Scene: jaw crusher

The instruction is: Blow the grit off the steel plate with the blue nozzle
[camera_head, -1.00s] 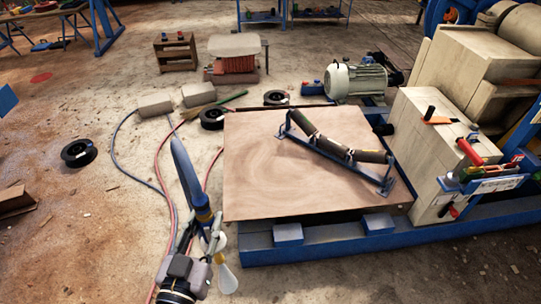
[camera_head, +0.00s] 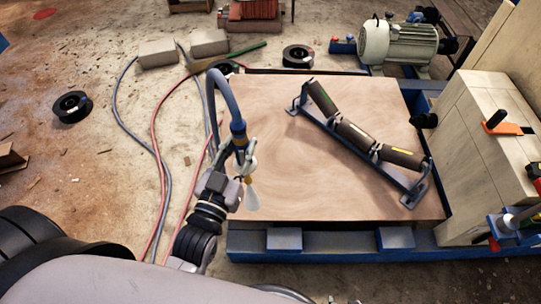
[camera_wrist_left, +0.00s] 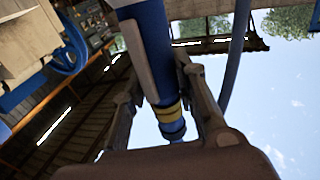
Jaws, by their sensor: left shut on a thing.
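The steel plate (camera_head: 300,188) is a broad brownish sheet on a blue frame, with pale swirls over its surface; I cannot make out single grains of grit. The blue nozzle (camera_head: 238,128) is on a curved blue hose that arches up and over to the left. My left gripper (camera_head: 243,160) is shut on it above the plate's left edge. A cream cone-shaped tip hangs below, pointing down. In the left wrist view, the two fingers (camera_wrist_left: 166,95) close around the blue nozzle body (camera_wrist_left: 150,45), which has a yellow band. My right gripper is not in view.
A roller bracket (camera_head: 360,140) lies diagonally on the plate's right part. The pale crusher body (camera_head: 480,150) with clamps stands at the right, and a motor (camera_head: 400,42) behind. Hoses (camera_head: 158,150), black spools (camera_head: 72,106) and blocks (camera_head: 158,53) lie on the left floor.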

